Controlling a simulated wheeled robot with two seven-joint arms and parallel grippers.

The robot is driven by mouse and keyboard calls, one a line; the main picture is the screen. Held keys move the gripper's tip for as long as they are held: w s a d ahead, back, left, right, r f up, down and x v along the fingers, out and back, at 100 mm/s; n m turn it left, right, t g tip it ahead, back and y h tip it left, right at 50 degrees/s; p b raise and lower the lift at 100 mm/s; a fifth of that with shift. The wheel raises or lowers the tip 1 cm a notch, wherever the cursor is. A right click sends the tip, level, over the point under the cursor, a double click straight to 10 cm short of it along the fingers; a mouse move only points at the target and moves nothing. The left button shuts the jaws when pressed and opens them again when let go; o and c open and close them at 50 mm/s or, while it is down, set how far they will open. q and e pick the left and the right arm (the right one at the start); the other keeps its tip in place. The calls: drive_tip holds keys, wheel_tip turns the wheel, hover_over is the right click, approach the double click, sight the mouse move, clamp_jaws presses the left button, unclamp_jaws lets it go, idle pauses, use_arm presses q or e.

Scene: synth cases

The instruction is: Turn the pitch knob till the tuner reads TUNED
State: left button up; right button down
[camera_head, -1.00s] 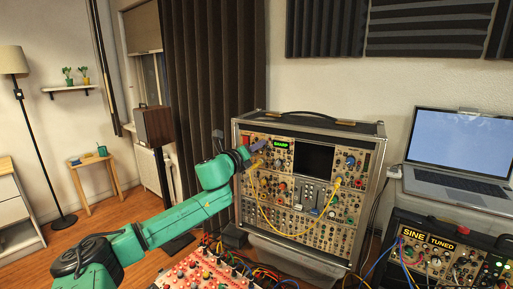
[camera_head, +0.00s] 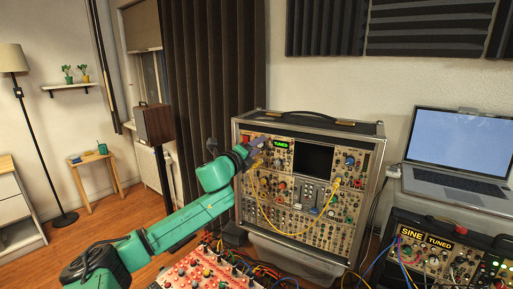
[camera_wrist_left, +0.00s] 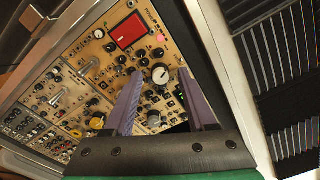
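The tuner display (camera_head: 281,145) at the upper left of the synth case reads TUNED in green letters. My left gripper (camera_head: 261,141) is at the case's upper left, just left of the display. In the left wrist view, its two purple fingers (camera_wrist_left: 159,72) are spread apart. A round knob with a pale face (camera_wrist_left: 160,74) shows between the fingertips, with visible gaps on both sides. I cannot read its label, so I cannot confirm it is the pitch knob. My right gripper is not in view.
The synth case (camera_head: 378,131) has yellow patch cables across its front. A second rack (camera_head: 393,224) at right has amber SINE and TUNED displays, near an open laptop (camera_head: 458,150).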

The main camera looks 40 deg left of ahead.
use_arm(q)
drive_tip(key=shift+s+d+f+b, duration=0.1)
drive_tip(key=shift+s+f+b, duration=0.2)
drive_tip(key=shift+s, duration=0.15)
drive_tip(key=v, duration=1.3)
drive_tip(key=shift+s+r, duration=0.25)
drive_tip(key=shift+s, duration=0.05)
drive_tip(key=shift+d, duration=0.1)
